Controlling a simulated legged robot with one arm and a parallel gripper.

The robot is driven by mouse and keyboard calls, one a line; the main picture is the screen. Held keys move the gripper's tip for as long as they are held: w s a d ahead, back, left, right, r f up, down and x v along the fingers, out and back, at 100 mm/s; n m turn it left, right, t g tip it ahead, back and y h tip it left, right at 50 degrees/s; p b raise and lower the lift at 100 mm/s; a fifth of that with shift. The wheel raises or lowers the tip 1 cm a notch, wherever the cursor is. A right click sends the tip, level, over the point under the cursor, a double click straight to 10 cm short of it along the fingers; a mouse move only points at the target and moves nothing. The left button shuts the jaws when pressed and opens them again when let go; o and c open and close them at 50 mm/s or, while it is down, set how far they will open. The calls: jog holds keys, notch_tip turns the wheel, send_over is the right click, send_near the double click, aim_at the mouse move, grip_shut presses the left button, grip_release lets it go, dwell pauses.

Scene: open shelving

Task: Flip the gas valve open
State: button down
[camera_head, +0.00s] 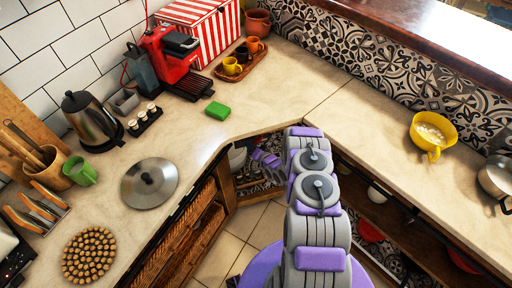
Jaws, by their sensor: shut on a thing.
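My grey and purple arm reaches into the open corner below the counter. My gripper (259,156) is at its far end, small and partly hidden by the arm. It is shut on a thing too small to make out. A pale rounded object (238,157) stands just left of it under the counter edge; I cannot tell whether they touch. The gas valve cannot be picked out in this view, so its position and whether it is open cannot be told.
The stone counter (285,105) overhangs the corner on both sides. Wicker drawers (190,228) are close on the left, an open lower shelf (395,222) on the right. A green sponge (217,110) and a metal lid (149,183) lie on the counter. Tiled floor (240,230) is below.

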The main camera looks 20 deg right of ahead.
jog(key=shift+a+r+m+y, duration=0.3)
jog(key=shift+a+m, duration=0.1)
jog(key=shift+a, duration=0.1)
jog(key=shift+t, duration=0.3)
jog(key=shift+d+r+m+b, duration=0.25)
jog(key=shift+d+m+b, duration=0.05)
jog(key=shift+m, duration=0.2)
jog(key=shift+a, duration=0.3)
jog(key=c, duration=1.1)
grip_release()
jog(key=shift+d, duration=0.2)
jog(key=shift+a, duration=0.1)
